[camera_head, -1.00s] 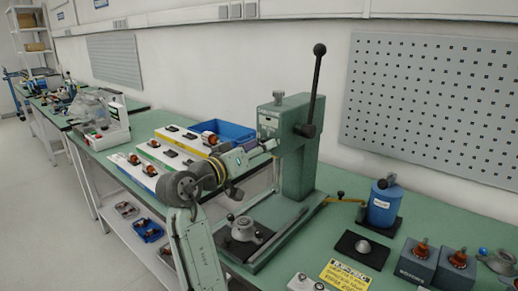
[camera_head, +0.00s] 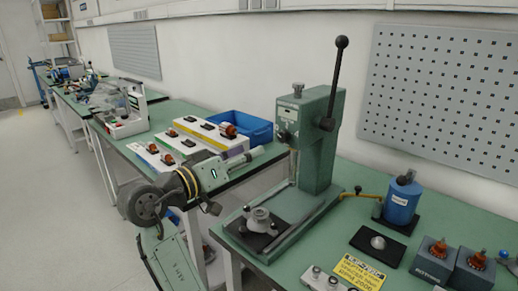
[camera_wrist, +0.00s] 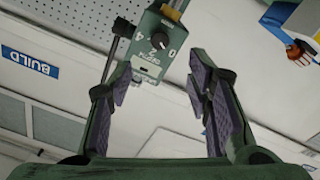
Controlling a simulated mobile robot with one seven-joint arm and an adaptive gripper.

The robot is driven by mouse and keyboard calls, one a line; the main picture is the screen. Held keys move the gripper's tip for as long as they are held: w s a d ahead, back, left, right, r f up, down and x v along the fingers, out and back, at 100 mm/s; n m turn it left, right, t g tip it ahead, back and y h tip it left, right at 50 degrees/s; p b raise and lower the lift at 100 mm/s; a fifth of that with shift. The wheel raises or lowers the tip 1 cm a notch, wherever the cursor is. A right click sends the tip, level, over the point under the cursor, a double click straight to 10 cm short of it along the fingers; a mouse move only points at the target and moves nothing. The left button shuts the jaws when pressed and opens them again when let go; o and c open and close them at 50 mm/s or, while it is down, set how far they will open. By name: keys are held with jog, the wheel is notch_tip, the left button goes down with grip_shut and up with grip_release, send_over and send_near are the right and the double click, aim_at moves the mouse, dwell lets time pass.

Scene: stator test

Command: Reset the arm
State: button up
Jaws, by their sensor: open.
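My gripper (camera_wrist: 163,88) is open and empty in the wrist view, with purple-padded fingers spread left and right. Beyond and between the fingers shows the green press head (camera_wrist: 155,42) with a numbered dial. In the head view my arm (camera_head: 185,185) reaches from the lower left toward the green arbor press (camera_head: 313,140), its end left of the press column and apart from it. The fingers are too small to make out there. The press lever (camera_head: 334,85) stands up. A grey round fixture (camera_head: 258,220) sits on the press base, clear of my arm.
A blue bin (camera_head: 245,127) and white trays with orange-and-black parts (camera_head: 185,140) lie behind my arm. Right of the press stand a blue canister (camera_head: 402,203), a yellow sign (camera_head: 357,272) and dark blocks (camera_head: 435,262). Floor at left is free.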

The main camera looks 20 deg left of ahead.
jog(key=shift+s+a, duration=0.15)
jog(key=shift+s, duration=0.25)
